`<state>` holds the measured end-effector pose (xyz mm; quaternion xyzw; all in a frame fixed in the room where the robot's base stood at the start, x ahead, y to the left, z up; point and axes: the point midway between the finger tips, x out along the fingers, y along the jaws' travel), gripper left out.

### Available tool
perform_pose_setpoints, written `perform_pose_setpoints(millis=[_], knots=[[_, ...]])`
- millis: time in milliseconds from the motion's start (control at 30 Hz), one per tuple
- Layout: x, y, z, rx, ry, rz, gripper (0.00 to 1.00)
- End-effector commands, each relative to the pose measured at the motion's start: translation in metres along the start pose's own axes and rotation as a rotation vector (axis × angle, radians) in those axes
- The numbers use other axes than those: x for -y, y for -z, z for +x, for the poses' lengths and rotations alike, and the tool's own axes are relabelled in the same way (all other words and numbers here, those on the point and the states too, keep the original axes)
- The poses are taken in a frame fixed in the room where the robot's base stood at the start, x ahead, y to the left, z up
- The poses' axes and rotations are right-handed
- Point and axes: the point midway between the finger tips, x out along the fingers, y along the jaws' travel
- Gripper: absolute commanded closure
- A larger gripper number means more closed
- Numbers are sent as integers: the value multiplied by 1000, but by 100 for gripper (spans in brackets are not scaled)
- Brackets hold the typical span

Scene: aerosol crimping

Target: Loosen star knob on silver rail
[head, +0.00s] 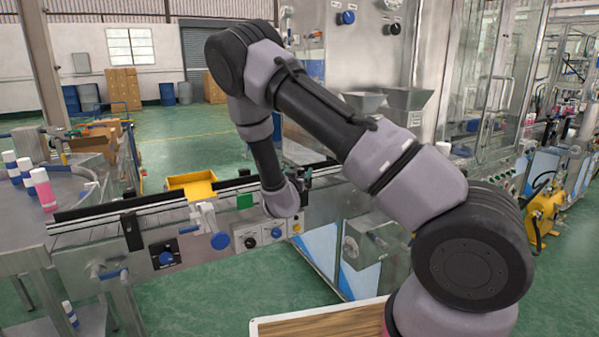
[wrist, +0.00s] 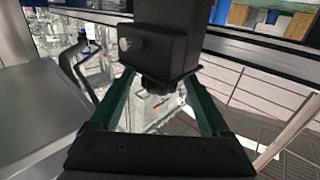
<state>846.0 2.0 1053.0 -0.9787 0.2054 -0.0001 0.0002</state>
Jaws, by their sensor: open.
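My gripper (wrist: 158,80) is open in the wrist view, with its two green fingers apart and pointing at a black block (wrist: 165,45). The block stands between and beyond the fingertips; I cannot tell if they touch it. A small grey round piece (wrist: 122,44) sticks out of the block's left side. I cannot make out a star shape on it. A long dark rail with a silvery edge (wrist: 250,52) runs behind the block. In the head view my wrist is low at the conveyor's right part, and the fingers are not clear there.
The conveyor (head: 100,232) runs along the middle left, with a black bracket (head: 132,231), a blue knob (head: 220,240) and a control box (head: 163,254) on its front. A pink-and-white can (head: 43,190) stands on the round table at left. A yellow bin (head: 192,186) is behind the conveyor.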

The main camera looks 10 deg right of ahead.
Motion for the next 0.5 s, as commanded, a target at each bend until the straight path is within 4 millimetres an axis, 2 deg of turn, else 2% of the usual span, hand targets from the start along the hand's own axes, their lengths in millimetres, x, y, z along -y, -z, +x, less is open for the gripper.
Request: perform_pose_setpoints(millis=[133, 433, 467, 500], knots=[[0, 0, 11, 0, 0, 0, 19], [0, 0, 14, 0, 1, 0, 19], [0, 0, 14, 0, 1, 0, 27], [0, 0, 14, 0, 1, 0, 42]])
